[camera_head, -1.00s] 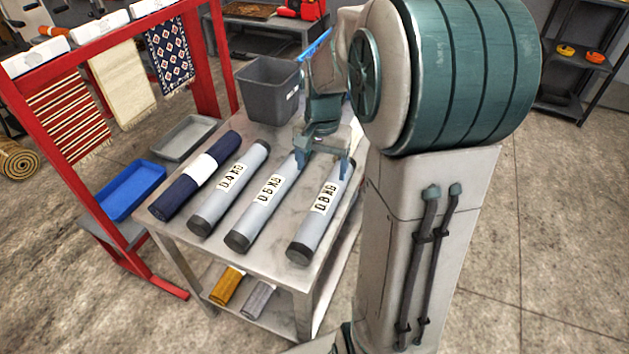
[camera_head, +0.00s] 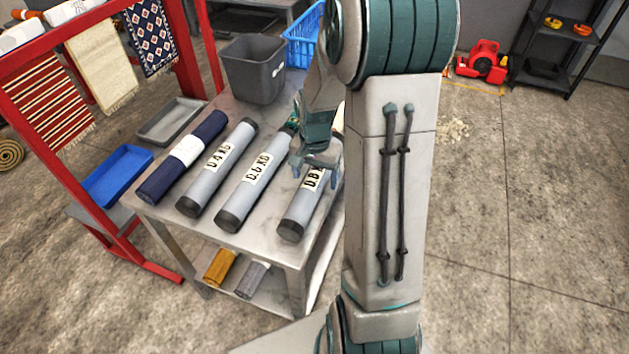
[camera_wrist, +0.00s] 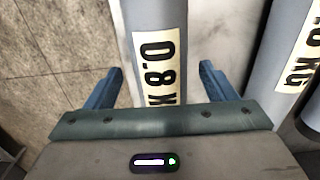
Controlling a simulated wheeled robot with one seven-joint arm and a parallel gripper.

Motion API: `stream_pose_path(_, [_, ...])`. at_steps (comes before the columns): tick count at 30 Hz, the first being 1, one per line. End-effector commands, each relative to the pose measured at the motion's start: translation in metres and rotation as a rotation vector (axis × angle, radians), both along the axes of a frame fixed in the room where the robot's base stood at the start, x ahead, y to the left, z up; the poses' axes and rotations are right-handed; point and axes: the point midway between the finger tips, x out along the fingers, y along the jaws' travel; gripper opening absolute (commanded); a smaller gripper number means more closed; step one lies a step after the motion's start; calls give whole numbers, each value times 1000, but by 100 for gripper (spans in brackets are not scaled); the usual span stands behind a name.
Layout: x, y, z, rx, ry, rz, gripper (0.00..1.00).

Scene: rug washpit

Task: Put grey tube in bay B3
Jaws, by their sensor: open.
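Three grey tubes with dark end caps lie side by side on the metal table. I cannot make out any bay marked B3.
A dark blue roll (camera_head: 180,158) with a white band lies left of the tubes. A grey bin (camera_head: 254,68) stands at the table's back. A red rack (camera_head: 52,140), a blue tray (camera_head: 118,176) and a grey tray (camera_head: 170,121) are left. Bare floor (camera_head: 500,220) lies right.

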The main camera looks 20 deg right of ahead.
Motion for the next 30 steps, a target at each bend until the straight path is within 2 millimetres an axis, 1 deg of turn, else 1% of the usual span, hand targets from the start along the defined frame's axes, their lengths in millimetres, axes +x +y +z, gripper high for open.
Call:
stream_pose_path(1, [0, 0, -9, 1, 1, -1, 78])
stream_pose_path(4, [1, 0, -17, 1, -1, -1, 78])
stream_pose_path(12, [1, 0, -19, 0, -1, 0, 78])
stream_pose_path(14, [1, 0, -19, 1, -2, 0, 61])
stream_pose_path(15, [1, 1, -19, 0, -1, 0, 50])
stream_pose_path(17, [1, 1, -19, 0, -1, 1, 33])
stream_pose_path(18, [1, 1, -19, 0, -1, 0, 22])
stream_pose_path(20, [1, 1, -19, 1, -2, 1, 6])
stream_pose_path(21, [2, 0, -18, 0, -4, 1, 0])
stream_pose_path(30, [2, 0, -15, -1, -5, 0, 0])
